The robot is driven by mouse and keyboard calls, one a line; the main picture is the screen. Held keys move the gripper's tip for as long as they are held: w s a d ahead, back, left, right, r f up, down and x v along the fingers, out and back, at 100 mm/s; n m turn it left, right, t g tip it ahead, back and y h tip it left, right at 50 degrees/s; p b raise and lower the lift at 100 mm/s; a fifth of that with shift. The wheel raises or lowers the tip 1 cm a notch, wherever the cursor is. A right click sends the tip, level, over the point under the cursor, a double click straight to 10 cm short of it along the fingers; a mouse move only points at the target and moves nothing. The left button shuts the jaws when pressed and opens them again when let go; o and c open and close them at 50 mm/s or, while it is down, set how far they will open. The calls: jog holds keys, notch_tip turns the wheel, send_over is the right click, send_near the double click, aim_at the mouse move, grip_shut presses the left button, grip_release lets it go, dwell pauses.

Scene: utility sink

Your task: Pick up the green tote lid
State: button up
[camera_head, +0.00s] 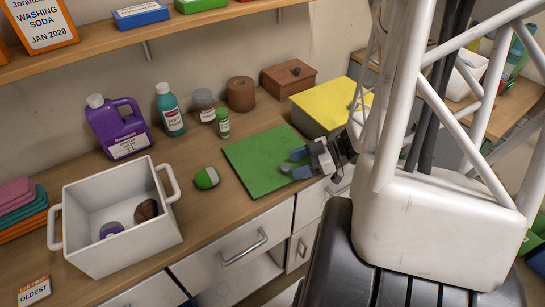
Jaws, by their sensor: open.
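The green tote lid (262,158) is a flat green square panel lying on the wooden counter. My gripper (292,162) reaches in from the right, with its two blue-grey fingers open at the lid's right side. In this view the fingers overlap the lid's right edge and cover a small part of it. I cannot tell whether they touch the lid or whether its edge lies between them.
A yellow-topped box (335,105) stands close behind the lid. A green-and-white rounded object (206,178) lies left of it. A white bin (77,231), purple jug (117,128) and teal bottle (170,110) stand further left. A shelf (110,45) runs above.

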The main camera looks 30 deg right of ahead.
jog(key=shift+x, duration=1.2)
jog(key=c, duration=1)
jog(key=shift+r, duration=0.1)
jog(key=shift+c, duration=0.2)
notch_tip(320, 180, up, 18)
dwell(0.3)
